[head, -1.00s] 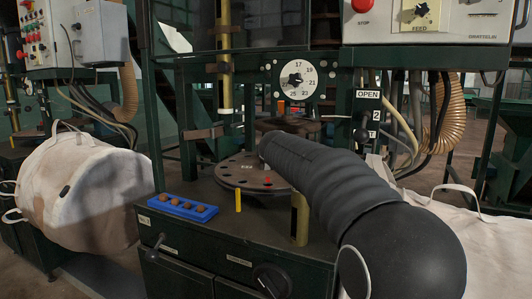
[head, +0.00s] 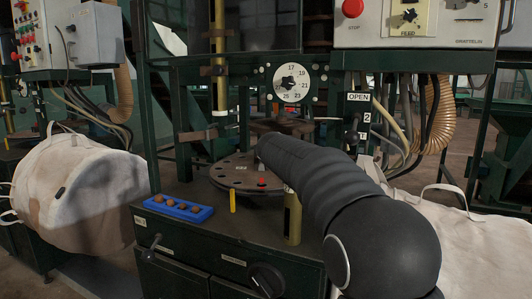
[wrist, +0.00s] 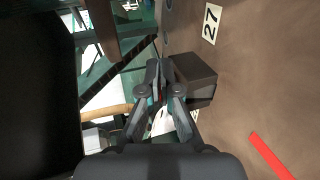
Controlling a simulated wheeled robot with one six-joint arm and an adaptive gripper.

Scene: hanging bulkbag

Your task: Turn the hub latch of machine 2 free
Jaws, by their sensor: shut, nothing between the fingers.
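My arm hides part of the disc in the head view.
A blue tray (head: 166,209) with several brown pieces sits at the front left. A yellow peg (head: 232,201) and a yellowish post (head: 293,218) stand near the disc. A numbered dial (head: 291,82) is behind. White bags (head: 78,182) are at both sides.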

